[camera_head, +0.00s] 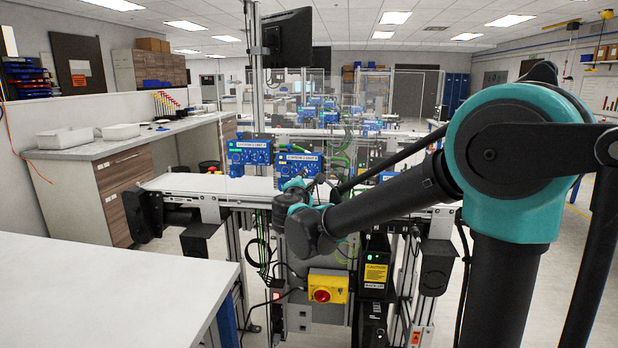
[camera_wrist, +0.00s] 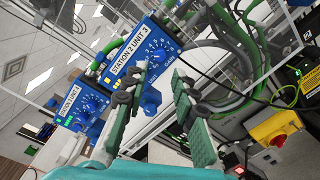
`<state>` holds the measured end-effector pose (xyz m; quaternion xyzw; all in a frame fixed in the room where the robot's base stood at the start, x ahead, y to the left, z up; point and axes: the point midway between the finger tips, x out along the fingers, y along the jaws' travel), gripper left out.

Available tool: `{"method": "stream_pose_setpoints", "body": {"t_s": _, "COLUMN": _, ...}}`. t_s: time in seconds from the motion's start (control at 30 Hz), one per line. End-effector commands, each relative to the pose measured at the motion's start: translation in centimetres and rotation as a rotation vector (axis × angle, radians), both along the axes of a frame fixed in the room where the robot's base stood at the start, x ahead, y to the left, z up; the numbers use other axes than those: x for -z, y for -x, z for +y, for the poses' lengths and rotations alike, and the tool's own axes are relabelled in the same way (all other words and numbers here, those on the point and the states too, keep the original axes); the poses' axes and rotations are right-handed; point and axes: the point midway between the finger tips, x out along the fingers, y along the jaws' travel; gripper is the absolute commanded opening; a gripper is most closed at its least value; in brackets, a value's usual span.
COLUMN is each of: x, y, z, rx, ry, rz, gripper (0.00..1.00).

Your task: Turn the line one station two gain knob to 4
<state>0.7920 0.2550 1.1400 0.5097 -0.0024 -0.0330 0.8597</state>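A blue control unit labelled "STATION 2 UNIT 3" (camera_wrist: 135,62) is in the wrist view, tilted, with a numbered dial and a blue gain knob (camera_wrist: 157,56). My gripper (camera_wrist: 161,84) is open just in front of this unit, its green fingers on either side with nothing held. The near fingertip overlaps the dial area; I cannot tell whether it touches. The knob's setting is too small to read. A second blue unit (camera_wrist: 83,104) with its own dial is at the left. In the head view the two units (camera_head: 249,152) (camera_head: 300,164) stand behind my gripper (camera_head: 306,186).
A yellow box with a red switch (camera_wrist: 276,128) is at the right of the wrist view, and on the frame below my arm in the head view (camera_head: 327,287). Green cables (camera_wrist: 235,50) run beside the unit. A white table (camera_head: 100,290) is at the front left.

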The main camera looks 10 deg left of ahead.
Motion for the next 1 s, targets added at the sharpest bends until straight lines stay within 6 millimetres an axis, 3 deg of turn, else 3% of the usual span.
{"method": "stream_pose_setpoints", "body": {"t_s": 0.1, "x": -0.1, "y": 2.1, "z": 0.2, "rx": -0.002, "ry": 0.000, "rz": 0.000, "gripper": 0.27}}
{"method": "stream_pose_setpoints", "body": {"t_s": 0.23, "x": -0.1, "y": 3.4, "z": 0.3, "rx": -0.001, "ry": 0.000, "rz": 0.000, "gripper": 0.27}}
{"method": "stream_pose_setpoints", "body": {"t_s": 0.7, "x": -0.1, "y": 4.1, "z": 0.3, "rx": -0.001, "ry": 0.013, "rz": 0.000, "gripper": 0.27}}
{"method": "stream_pose_setpoints", "body": {"t_s": 0.83, "x": 0.0, "y": 5.1, "z": 0.5, "rx": -0.003, "ry": 0.141, "rz": 0.003, "gripper": 0.27}}
{"method": "stream_pose_setpoints", "body": {"t_s": 1.0, "x": 0.1, "y": 7.3, "z": 0.8, "rx": -0.005, "ry": 0.452, "rz": 0.012, "gripper": 0.27}}
